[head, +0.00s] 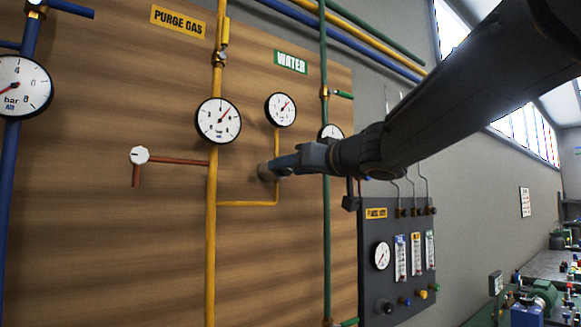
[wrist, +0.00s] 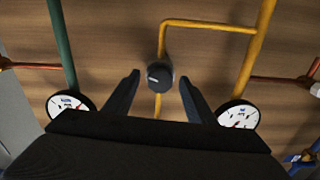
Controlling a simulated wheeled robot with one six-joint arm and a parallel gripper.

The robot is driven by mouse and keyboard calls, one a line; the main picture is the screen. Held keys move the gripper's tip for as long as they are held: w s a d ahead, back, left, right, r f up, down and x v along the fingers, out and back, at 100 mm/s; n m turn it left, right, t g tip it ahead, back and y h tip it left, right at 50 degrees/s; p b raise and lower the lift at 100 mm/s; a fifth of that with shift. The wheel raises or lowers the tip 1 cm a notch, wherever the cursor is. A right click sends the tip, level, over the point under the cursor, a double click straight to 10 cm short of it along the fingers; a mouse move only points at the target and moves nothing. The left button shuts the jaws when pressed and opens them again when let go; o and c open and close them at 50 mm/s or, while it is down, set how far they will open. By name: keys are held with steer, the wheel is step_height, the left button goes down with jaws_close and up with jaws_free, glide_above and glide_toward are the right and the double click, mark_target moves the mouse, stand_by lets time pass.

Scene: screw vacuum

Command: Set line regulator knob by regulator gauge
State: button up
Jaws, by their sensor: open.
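The regulator knob (wrist: 158,77) is a dark round knob with a white mark, on the thin yellow branch pipe. In the head view the knob (head: 264,171) shows just left of my gripper (head: 277,168), partly hidden by it. In the wrist view my gripper (wrist: 159,79) is open, with one finger on each side of the knob and a gap on both sides. I cannot tell how deep the fingers reach. The regulator gauge (head: 281,109) is a white dial above the knob on the same branch. Its red needle points up and right.
A larger gauge (head: 218,120) sits on the main yellow pipe (head: 211,240), left of the knob. A green pipe (head: 326,230) runs down at right, with a gauge (head: 331,131) partly behind my arm. A grey flowmeter panel (head: 400,285) stands further right.

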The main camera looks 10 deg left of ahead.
steer(key=c, duration=1)
steer(key=shift+n+p, duration=0.55)
steer(key=shift+n, duration=0.75)
steer(key=shift+c, duration=0.2)
steer(key=o, duration=1)
steer(key=shift+o, duration=0.2)
steer(key=b+v, duration=0.1)
steer(key=v, duration=0.6)
steer(key=shift+s+d, duration=0.2)
steer(key=shift+d, duration=0.1)
